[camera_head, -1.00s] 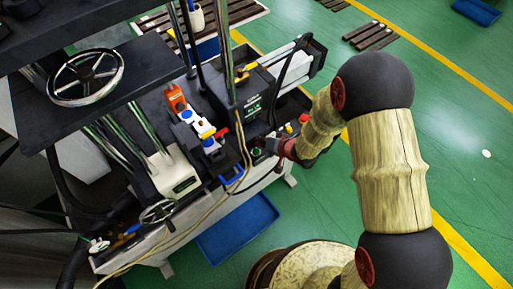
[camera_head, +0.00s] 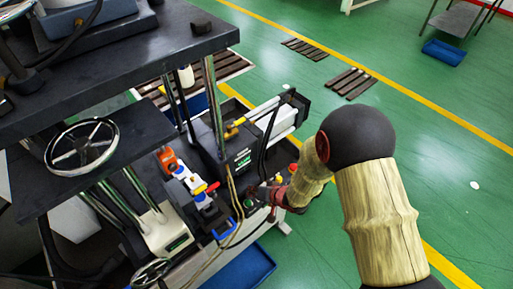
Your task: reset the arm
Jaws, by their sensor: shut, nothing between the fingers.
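My arm comes in from the lower right, with a black joint and a pale wood-like link. A red button (camera_head: 293,168) shows just right of the gripper. The fingertips blend with the dark parts behind them, so I cannot tell whether they touch the machine.
A handwheel (camera_head: 82,146) and dark shelves (camera_head: 110,65) stand on the left. A blue tray (camera_head: 243,268) lies on the floor below the machine. Dark slatted pallets (camera_head: 351,84) and another blue bin (camera_head: 444,52) are farther back. Green floor on the right is open.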

